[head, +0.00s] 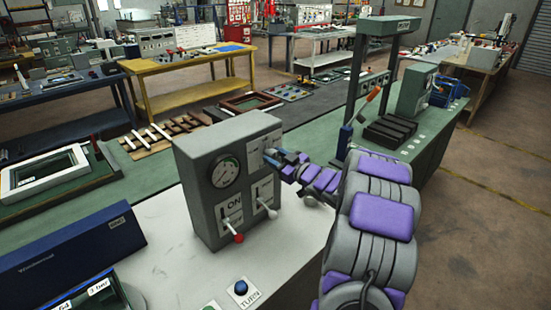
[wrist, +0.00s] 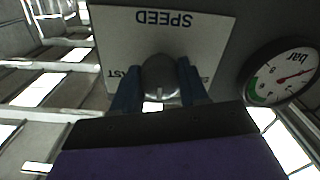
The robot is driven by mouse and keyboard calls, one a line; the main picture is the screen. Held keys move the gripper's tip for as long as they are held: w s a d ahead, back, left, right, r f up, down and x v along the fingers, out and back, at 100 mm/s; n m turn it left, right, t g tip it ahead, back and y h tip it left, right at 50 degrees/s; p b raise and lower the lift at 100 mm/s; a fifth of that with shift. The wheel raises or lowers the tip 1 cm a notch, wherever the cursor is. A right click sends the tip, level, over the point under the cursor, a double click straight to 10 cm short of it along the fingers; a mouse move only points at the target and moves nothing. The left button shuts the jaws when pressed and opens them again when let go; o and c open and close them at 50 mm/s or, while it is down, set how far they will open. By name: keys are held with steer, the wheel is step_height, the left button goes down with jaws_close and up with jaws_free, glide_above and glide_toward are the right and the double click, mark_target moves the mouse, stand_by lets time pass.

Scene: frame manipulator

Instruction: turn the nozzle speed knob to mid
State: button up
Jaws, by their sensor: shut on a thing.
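The nozzle speed knob (wrist: 159,74) is a rounded grey knob on a white label plate (wrist: 115,42). In the wrist view the plate is upside down; it reads SPEED, and part of a word ending in AST shows beside the knob. My gripper (head: 273,158) reaches the upper right of the grey control box (head: 196,184) in the head view. Its two blue fingers (wrist: 157,85) stand on either side of the knob and are shut on it. The fingers hide the knob in the head view and cover parts of the label's lower markings in the wrist view.
A round pressure gauge (head: 225,171) sits left of the knob. Below are a red-tipped lever (head: 236,232) by an ON label and a pale lever (head: 267,208). A blue button (head: 241,287) is on the white bench (head: 180,262). A dark blue case (head: 75,245) lies left.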

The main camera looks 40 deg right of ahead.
steer(key=o, duration=1.1)
steer(key=shift+d, duration=0.15)
steer(key=shift+c, duration=0.2)
steer(key=s+d+p, duration=0.1)
steer(key=s+p, duration=0.1)
steer(key=s, duration=1.5)
steer(key=shift+s+d+p, duration=0.15)
steer(key=shift+d+p, duration=0.05)
steer(key=shift+p, duration=0.1)
steer(key=shift+f, duration=0.1)
